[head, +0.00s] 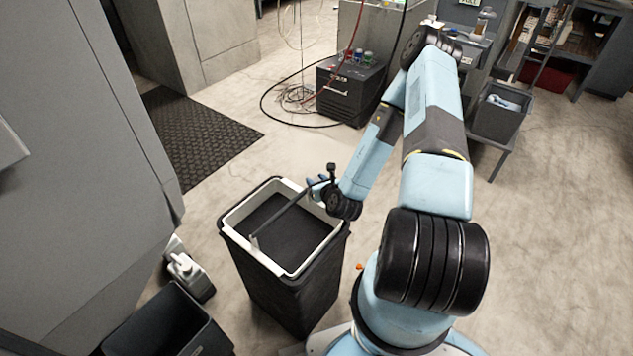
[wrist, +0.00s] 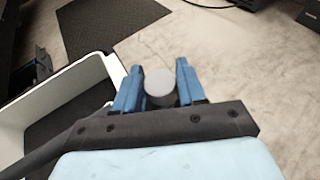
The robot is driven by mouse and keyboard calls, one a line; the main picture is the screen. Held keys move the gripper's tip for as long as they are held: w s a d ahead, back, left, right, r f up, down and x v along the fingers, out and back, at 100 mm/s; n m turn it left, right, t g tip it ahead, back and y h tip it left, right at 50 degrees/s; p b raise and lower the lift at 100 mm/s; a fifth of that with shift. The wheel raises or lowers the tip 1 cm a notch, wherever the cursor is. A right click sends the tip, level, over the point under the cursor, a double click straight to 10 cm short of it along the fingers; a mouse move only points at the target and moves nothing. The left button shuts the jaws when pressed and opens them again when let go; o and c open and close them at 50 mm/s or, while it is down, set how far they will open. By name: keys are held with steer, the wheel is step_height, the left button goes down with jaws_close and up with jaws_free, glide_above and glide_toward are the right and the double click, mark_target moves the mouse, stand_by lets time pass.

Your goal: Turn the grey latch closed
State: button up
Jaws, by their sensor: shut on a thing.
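My gripper (head: 319,183) is over the right rim of a tall black bin with a white inner frame. In the wrist view its blue fingers (wrist: 160,88) are shut on a grey, round-ended piece, which looks like the grey latch (wrist: 159,82). The fingers stand on both sides of it, and its lower part is hidden by the gripper's mount. In the head view my gripper covers most of it. A dark bar (head: 280,215) slants across the bin opening up to my gripper. I cannot tell whether the bar and the grey piece are joined.
The bin's white frame (head: 236,212) surrounds a dark inside. A grey cabinet (head: 75,150) stands at left, with a white jug (head: 184,267) and an open black bin (head: 165,322) beside it. A black power unit (head: 345,90) with hoses stands behind.

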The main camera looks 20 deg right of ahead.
stand_by(0.3)
steer(key=o, duration=1)
steer(key=shift+c, duration=0.2)
